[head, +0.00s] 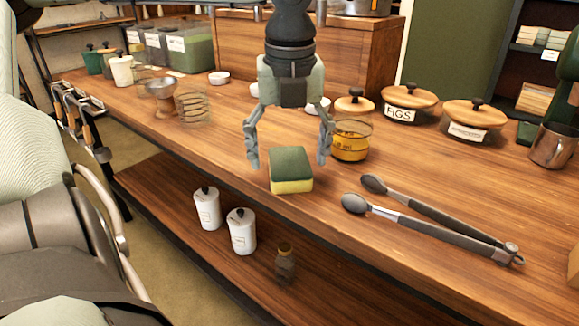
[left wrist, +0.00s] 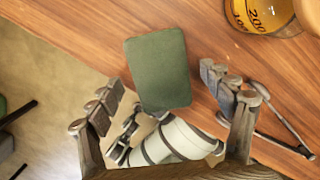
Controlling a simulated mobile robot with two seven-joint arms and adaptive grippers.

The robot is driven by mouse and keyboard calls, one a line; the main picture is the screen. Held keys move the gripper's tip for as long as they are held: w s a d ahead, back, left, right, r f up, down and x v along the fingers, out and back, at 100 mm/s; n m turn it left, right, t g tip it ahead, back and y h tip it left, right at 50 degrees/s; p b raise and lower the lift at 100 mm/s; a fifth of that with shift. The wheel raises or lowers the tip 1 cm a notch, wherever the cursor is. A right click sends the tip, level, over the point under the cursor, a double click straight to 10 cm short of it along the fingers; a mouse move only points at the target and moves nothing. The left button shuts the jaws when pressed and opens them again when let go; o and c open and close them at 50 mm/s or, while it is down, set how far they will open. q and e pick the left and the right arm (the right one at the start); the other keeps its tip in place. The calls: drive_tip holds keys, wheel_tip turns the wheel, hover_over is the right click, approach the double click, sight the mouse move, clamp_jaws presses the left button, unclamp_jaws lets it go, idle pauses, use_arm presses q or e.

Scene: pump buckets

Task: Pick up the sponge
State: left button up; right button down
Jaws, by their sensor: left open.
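The sponge (head: 291,170), dark green on top and yellow below, sits on the wooden counter near its front edge. My left gripper (head: 288,162) points down over the counter with its two fingers spread, one to each side of the sponge in the head view. In the left wrist view, the sponge's green top (left wrist: 158,65) shows between and beyond the open fingers (left wrist: 161,80). The gripper holds nothing; I cannot tell the exact height of its fingertips.
Metal tongs (head: 440,222) lie right of the sponge. A glass beaker of amber liquid (head: 350,142) stands close behind the right finger. Wooden-lidded jars (head: 408,107) stand farther back. White canisters (head: 241,233) stand on the shelf below.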

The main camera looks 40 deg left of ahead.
use_arm(q)
drive_tip(key=shift+f, duration=0.6)
drive_tip(key=shift+w, duration=0.1)
drive_tip(key=c, duration=0.9)
use_arm(e)
drive_tip(key=shift+w, duration=0.1)
use_arm(q)
drive_tip(key=shift+o, duration=0.2)
drive_tip(key=shift+a+r, duration=0.1)
